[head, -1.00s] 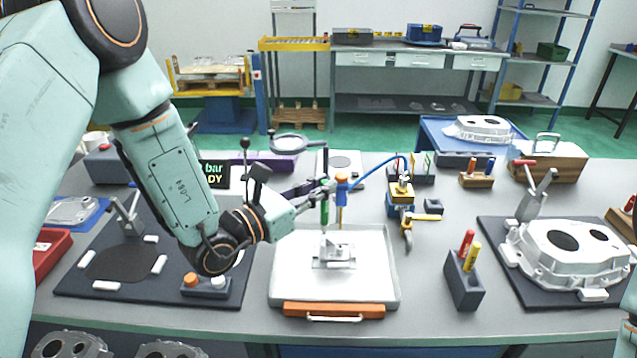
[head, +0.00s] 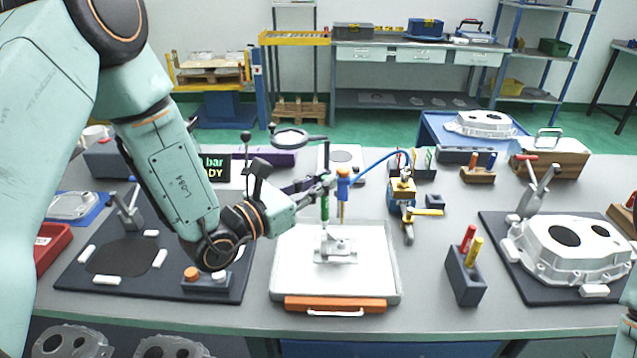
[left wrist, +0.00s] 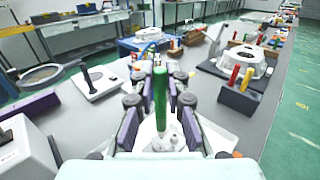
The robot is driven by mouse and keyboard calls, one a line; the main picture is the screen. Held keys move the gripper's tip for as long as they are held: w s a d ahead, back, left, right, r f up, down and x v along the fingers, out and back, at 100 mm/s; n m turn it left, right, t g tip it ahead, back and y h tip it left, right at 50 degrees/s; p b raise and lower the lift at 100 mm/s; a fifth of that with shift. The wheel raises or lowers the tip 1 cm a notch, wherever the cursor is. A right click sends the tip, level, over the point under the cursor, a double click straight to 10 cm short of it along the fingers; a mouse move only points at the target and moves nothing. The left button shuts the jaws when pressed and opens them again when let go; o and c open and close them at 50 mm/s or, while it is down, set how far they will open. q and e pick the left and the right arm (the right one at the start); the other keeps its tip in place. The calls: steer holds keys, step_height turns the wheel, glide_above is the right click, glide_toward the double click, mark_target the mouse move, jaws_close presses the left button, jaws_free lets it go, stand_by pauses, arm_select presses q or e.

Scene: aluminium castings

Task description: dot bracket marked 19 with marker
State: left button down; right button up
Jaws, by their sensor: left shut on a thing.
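My left gripper (head: 322,188) is shut on an upright green marker (head: 325,207), whose lower end is over the bracket. The marker also stands between the fingers in the left wrist view (left wrist: 160,92). A small pale metal bracket (head: 338,250) lies in a white tray (head: 375,278) with an orange front edge. The bracket is partly hidden behind the marker in the left wrist view (left wrist: 172,140). I cannot tell whether the tip touches it, and no number is readable. My right gripper is out of view.
A blue-and-orange hose tool (head: 343,183) hangs just right of the marker. A magnifier (head: 292,138) is behind the gripper. A dark block (head: 464,277) with red and yellow markers stands right of the tray. A large casting (head: 570,250) sits further right.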

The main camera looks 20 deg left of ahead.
arm_select(q)
steer(key=shift+d, duration=0.1)
steer(key=shift+f, duration=0.3)
steer(key=shift+f+b, duration=0.1)
steer(key=shift+b, duration=0.3)
stand_by(0.5)
steer(key=shift+r+p, duration=0.55)
steer(key=shift+r, duration=0.15)
step_height(320, 180, up, 6)
steer(key=p, duration=0.3)
steer(key=shift+f, duration=0.35)
